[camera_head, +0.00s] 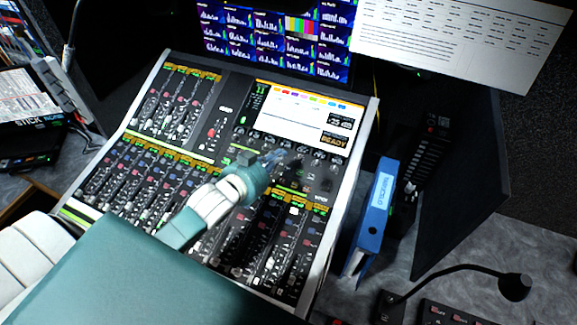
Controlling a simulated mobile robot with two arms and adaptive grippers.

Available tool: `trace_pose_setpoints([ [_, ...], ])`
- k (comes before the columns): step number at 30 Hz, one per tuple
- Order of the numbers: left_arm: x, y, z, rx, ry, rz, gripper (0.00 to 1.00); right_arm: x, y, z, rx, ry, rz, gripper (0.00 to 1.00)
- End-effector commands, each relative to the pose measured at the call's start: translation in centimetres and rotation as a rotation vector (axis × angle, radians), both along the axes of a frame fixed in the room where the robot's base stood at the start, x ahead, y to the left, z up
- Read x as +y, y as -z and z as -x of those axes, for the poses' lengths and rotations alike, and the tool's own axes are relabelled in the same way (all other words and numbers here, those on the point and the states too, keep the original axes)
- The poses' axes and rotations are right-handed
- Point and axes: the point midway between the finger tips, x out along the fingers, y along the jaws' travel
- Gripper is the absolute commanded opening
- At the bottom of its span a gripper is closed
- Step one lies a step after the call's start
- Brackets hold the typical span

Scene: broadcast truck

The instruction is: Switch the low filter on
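The mixing console (345,190) is tilted across the middle, with rows of faders, small coloured buttons and knobs. Its lit screen (297,114) reads "READY" in an orange box. My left gripper (273,158) is over the upper middle of the console, just below the screen, near a row of knobs (318,163). Its fingers are small, dark and partly hidden by the teal wrist, so I cannot tell whether they are open or touching a control. The low filter control cannot be picked out at this size. My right gripper is not in view.
A blue binder (377,217) stands close to the console's right side, with a black panel (465,190) beyond it. A gooseneck microphone (514,287) is at lower right. Monitors (275,35) stand behind the console. A black device (30,140) lies at left.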

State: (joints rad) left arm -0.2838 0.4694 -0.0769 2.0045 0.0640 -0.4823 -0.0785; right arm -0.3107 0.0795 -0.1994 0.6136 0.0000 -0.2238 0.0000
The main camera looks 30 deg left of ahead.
Motion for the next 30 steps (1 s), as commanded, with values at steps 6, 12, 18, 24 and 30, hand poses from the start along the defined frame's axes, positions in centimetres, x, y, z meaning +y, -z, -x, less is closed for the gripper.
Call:
trace_pose_setpoints([
  [6, 0.0, 1.2, -0.4, 0.000, 0.000, 0.000, 0.00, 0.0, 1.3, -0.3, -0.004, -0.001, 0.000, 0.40],
  [12, 0.1, 3.9, -1.4, 0.000, 0.000, 0.000, 0.00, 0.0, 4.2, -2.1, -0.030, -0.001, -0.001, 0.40],
  [18, 0.1, 6.3, -2.4, -0.001, 0.000, -0.001, 0.00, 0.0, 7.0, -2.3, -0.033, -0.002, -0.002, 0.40],
  [24, 0.2, 7.7, -3.2, 0.001, 0.000, 0.000, 0.00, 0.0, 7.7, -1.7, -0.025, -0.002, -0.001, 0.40],
  [30, 0.2, 8.1, -3.5, 0.000, 0.000, 0.000, 0.00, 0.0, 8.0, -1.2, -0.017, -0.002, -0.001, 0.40],
])
